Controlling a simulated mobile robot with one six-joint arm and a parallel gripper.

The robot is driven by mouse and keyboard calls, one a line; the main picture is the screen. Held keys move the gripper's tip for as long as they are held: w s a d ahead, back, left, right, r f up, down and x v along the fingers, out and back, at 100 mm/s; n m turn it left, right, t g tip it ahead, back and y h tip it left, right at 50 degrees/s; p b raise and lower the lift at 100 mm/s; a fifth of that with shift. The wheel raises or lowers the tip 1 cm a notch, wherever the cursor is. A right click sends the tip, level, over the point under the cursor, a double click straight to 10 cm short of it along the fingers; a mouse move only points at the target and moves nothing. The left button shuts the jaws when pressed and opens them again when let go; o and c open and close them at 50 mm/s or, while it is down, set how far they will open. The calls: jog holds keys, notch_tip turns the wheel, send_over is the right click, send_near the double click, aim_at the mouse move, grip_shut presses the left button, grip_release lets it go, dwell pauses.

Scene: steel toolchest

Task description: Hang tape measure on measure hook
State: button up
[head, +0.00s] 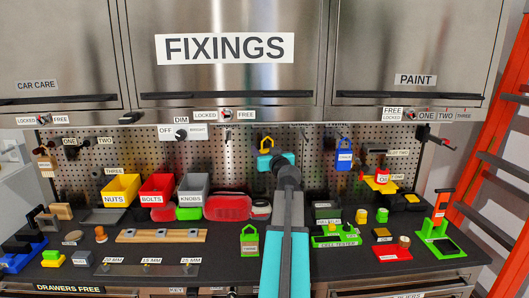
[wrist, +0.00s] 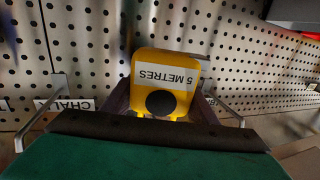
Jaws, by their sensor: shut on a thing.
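The yellow tape measure, labelled 5 METRES, fills the middle of the wrist view (wrist: 150,62); its label reads upside down there and a dark round knob is on its face. My gripper (wrist: 160,112) is shut on it, with a dark finger on either side. In the head view my gripper (head: 275,160) is up in front of the pegboard, and the tape measure's yellow loop (head: 266,142) shows above it. Thin metal hooks stand out to the left (wrist: 57,88) and right (wrist: 222,108) of the tape measure in the wrist view. I cannot tell which is the measure hook.
A blue item with a loop (head: 344,155) hangs on the pegboard (head: 205,150) to the right. Yellow, red and grey bins (head: 121,188) stand at the left below the board. A red case (head: 228,207) and a green padlock-shaped item (head: 249,242) are on the worktop below my gripper.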

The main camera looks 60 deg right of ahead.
jog(key=shift+w+d+f+b, duration=0.3)
jog(key=shift+f+b, duration=0.2)
jog(key=shift+b, duration=0.75)
jog(key=o, duration=1.3)
jog(key=shift+s, duration=0.15)
jog(key=b+v, duration=0.3)
jog(key=v, duration=1)
jog(key=shift+s+a+b, duration=0.1)
jog(key=shift+s+b, duration=0.15)
jog(key=shift+b, duration=0.15)
jog(key=shift+r, duration=0.1)
